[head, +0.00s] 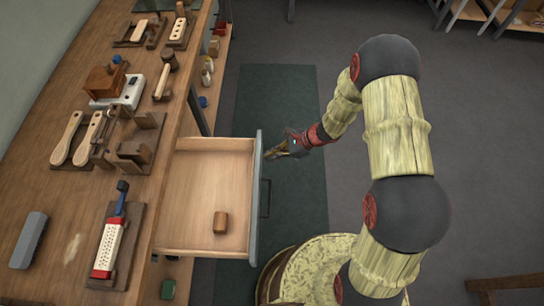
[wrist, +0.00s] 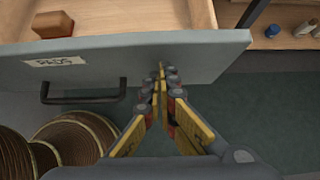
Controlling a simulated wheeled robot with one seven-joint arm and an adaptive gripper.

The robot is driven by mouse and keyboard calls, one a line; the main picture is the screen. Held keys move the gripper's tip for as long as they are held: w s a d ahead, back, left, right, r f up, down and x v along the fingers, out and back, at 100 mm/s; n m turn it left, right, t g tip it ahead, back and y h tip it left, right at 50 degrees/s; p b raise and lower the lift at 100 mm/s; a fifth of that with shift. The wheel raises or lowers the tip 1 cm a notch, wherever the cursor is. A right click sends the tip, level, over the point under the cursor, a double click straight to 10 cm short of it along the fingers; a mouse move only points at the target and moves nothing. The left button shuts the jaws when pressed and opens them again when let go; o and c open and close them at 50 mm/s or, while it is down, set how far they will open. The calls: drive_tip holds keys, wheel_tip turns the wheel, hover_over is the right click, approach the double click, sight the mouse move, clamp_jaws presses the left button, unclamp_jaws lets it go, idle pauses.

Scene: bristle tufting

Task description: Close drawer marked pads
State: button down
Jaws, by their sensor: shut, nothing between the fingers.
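The drawer marked pads (head: 190,190) is pulled out from the workbench in the head view. Its grey-blue front shows in the wrist view (wrist: 210,50), with a paper label reading "PADS" (wrist: 54,62) and a dark bar handle (wrist: 84,98) below it. A small brown block (head: 220,222) lies inside the drawer. My gripper (head: 272,153) is shut and empty, at the outer side of the drawer front, toward its far end. In the wrist view the fingertips (wrist: 162,72) are at or very close to the front, right of the handle; I cannot tell if they touch.
The workbench top (head: 75,205) holds brushes, wooden jigs and a red-and-white tool (head: 108,245). Shelves with small bottles (head: 207,70) are under the bench beyond the drawer. A dark green mat (head: 280,95) covers the floor beside it. My base is near the drawer's near corner.

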drive_tip(key=shift+a, duration=0.1)
drive_tip(key=w+a+b, duration=0.1)
drive_tip(key=a, duration=1)
drive_tip(key=w+a, duration=0.1)
drive_tip(key=a, duration=1.1)
drive_tip(key=a+b, duration=0.1)
drive_tip(key=a, duration=1.1)
drive_tip(key=shift+w+b, duration=0.35)
drive_tip(key=shift+w, duration=0.05)
drive_tip(key=shift+a, duration=0.1)
